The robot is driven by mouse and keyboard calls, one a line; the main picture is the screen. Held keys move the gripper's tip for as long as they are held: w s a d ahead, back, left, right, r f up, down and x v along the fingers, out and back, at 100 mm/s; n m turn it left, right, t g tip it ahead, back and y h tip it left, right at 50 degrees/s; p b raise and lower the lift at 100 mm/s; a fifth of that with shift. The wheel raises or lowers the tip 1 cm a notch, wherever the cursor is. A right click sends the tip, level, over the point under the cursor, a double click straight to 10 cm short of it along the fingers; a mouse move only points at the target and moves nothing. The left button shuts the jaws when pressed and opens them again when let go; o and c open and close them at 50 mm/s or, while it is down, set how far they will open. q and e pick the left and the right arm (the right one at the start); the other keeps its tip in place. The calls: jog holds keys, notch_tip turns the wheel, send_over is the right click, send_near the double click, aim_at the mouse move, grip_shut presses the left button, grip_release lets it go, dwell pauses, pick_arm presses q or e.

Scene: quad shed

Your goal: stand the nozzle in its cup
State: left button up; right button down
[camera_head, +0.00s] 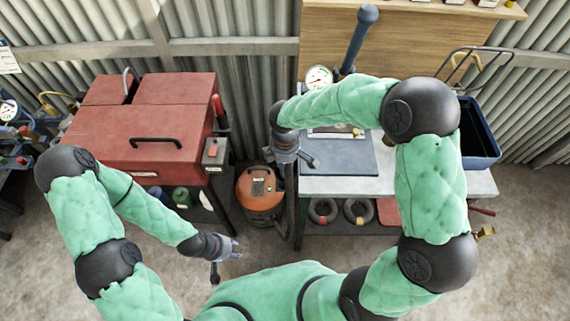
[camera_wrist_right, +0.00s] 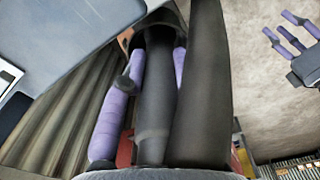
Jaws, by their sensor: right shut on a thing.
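The nozzle (camera_wrist_right: 154,95) is a dark grey tube in the middle of the right wrist view. The purple fingers of my right gripper (camera_wrist_right: 150,75) are shut on it, one on each side. A dark rounded rim (camera_wrist_right: 126,38), which may be the cup, shows at the nozzle's far end by the bench edge. I cannot tell whether the nozzle is inside it or only in front. In the head view my right gripper (camera_head: 303,158) is at the bench's left edge. My left gripper (camera_head: 232,248) is open and empty, low over the floor; it also shows in the wrist view (camera_wrist_right: 292,35).
A thick black hose (camera_wrist_right: 203,90) runs beside the nozzle. An orange vacuum (camera_head: 260,192) stands between the red cabinet (camera_head: 150,125) and the grey bench (camera_head: 425,185). A blue bin (camera_head: 478,140) sits on the bench at right. The floor in front is clear.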

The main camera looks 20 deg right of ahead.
dwell(0.4)
jog(key=shift+f, duration=0.55)
dwell(0.5)
jog(key=c, duration=1.2)
grip_release()
jog(key=shift+r+p, duration=4.3)
jog(key=shift+r, duration=1.25)
jog(key=shift+f, duration=0.15)
